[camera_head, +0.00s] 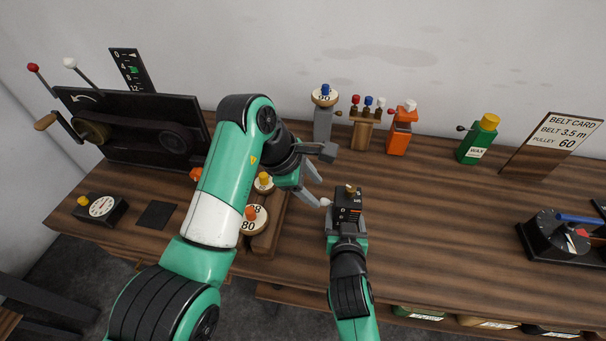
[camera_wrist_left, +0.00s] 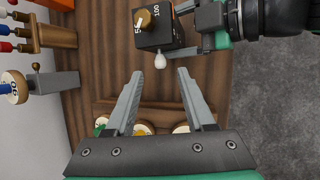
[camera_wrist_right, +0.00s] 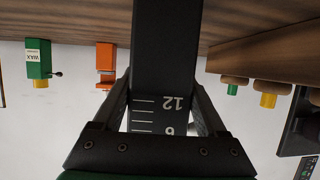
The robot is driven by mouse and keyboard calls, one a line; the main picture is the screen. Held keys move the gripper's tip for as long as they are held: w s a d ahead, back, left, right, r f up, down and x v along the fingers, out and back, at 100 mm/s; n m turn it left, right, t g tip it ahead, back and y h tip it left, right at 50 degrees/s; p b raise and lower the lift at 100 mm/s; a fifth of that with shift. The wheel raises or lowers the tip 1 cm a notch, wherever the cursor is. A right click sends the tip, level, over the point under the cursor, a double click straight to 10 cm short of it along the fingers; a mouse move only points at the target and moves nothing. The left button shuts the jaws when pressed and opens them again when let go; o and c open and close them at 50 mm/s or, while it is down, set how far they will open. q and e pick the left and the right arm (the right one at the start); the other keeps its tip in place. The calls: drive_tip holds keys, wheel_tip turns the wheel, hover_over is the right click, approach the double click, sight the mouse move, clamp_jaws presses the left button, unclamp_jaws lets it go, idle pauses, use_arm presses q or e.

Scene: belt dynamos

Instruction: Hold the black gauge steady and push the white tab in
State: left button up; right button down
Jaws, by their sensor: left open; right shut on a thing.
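The black gauge (camera_head: 349,200) is held up over the front of the bench, with a brass knob on top. It also shows in the left wrist view (camera_wrist_left: 175,30), and its black body with a numbered scale fills the middle of the right wrist view (camera_wrist_right: 165,50). My right gripper (camera_head: 346,236) is shut on the gauge from the front. The white tab (camera_wrist_left: 160,61) sticks out of the gauge's side towards my left gripper (camera_wrist_left: 160,74). My left gripper is open, its fingertips just short of the tab, which lies between their lines. The tab also shows in the head view (camera_head: 325,202).
Numbered pulleys (camera_head: 252,220) lie on a wooden rack beneath my left arm. A grey stand (camera_head: 323,122), a wooden peg block (camera_head: 365,130), an orange block (camera_head: 399,138) and a green wax bottle (camera_head: 478,140) line the back.

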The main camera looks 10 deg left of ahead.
drive_tip(key=shift+s+f, duration=0.1)
drive_tip(key=shift+f, duration=0.25)
use_arm(q)
drive_tip(key=v, duration=0.6)
drive_tip(key=shift+r, duration=0.15)
